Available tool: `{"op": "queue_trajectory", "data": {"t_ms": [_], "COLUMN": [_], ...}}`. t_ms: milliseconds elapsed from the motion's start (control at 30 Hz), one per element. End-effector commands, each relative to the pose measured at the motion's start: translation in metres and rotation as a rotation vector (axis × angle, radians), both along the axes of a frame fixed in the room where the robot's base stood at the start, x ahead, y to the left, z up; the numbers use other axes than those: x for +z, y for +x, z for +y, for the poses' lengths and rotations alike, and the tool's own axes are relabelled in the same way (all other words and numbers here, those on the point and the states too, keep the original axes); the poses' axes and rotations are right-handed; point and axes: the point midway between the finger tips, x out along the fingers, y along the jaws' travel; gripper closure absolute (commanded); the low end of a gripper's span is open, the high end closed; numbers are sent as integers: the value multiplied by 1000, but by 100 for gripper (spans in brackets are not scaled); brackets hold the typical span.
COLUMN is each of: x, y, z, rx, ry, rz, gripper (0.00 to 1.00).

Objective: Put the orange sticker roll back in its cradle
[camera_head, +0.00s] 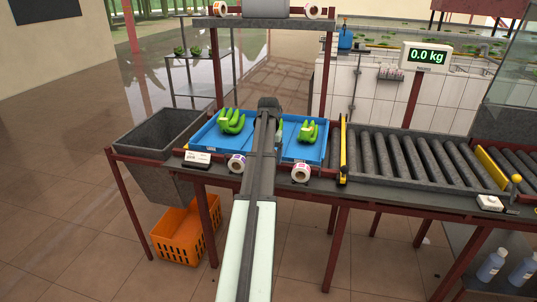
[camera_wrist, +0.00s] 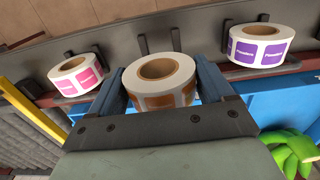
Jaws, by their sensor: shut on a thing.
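The orange sticker roll (camera_wrist: 160,84), white with orange labels and a brown core, is in my gripper (camera_wrist: 163,88) in the wrist view. The two blue-grey fingers press on its left and right sides. Behind it stand the dark upright prongs of an empty-looking cradle (camera_wrist: 142,46) on the rail, between two other rolls. The orange roll appears nearer the camera than the prongs. I cannot tell whether its underside touches the cradle. In the head view my arm hides the gripper, the orange roll and that cradle.
A pink-labelled roll (camera_wrist: 76,76) and a purple-labelled roll (camera_wrist: 258,44) sit in cradles on either side. Blue trays (camera_head: 303,149) with green bananas (camera_head: 308,132) lie behind the rail. A yellow bar (camera_head: 343,150) and the roller conveyor (camera_head: 415,160) are to the right.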

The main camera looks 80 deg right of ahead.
Motion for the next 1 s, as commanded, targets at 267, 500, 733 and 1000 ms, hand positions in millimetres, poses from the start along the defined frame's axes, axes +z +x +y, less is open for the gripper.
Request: {"op": "queue_trajectory", "data": {"t_ms": [267,500,733,1000], "x": [-22,-41,-49,-49], "y": [0,0,0,0], "z": [1,0,0,0], "rx": [0,1,1,1], "ry": [0,0,0,-1], "rz": [0,0,0,0], "gripper": [56,56,56,56]}}
